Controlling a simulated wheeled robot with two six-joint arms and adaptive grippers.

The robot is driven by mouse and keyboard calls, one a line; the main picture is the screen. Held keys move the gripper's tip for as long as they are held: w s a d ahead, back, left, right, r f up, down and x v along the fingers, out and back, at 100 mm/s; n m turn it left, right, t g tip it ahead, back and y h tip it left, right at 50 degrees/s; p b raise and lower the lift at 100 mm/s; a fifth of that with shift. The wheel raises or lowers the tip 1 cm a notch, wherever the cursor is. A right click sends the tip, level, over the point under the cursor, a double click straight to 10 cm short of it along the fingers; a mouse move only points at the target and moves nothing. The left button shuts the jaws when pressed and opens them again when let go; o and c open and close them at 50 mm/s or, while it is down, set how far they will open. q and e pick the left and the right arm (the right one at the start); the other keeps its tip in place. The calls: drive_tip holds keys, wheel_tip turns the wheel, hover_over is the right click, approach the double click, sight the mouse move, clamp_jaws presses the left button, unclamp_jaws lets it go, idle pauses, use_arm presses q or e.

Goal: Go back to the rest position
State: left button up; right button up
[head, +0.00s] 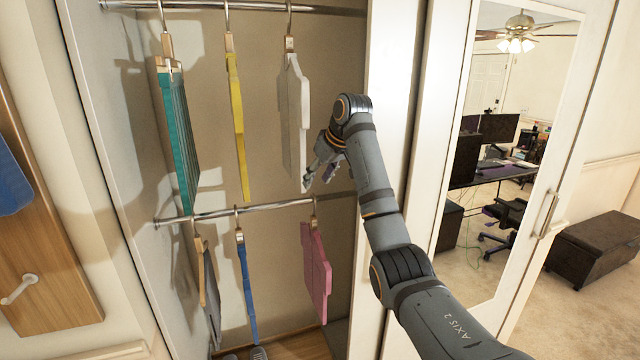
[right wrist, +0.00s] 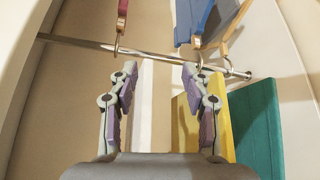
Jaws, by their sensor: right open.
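My right gripper (head: 322,172) is open inside the closet, close to the lower part of the white garment (head: 295,115), which hangs from the upper rod. In the right wrist view the two fingers (right wrist: 163,85) stand apart, with the white garment (right wrist: 146,110) showing between them. I cannot tell whether they touch it. My right arm reaches in from the lower right, bent at its joints. My left gripper is not in view.
Teal (head: 178,140) and yellow (head: 236,125) garments hang on the upper rod (head: 190,6). Pink (head: 316,272), blue (head: 246,290) and grey (head: 210,295) ones hang on the lower rod (head: 265,208). A mirrored door (head: 510,130) stands right of my arm; a brown ottoman (head: 600,250) is beyond.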

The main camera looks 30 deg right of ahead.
drive_tip(key=shift+w+f, duration=0.2)
drive_tip(key=shift+f, duration=0.2)
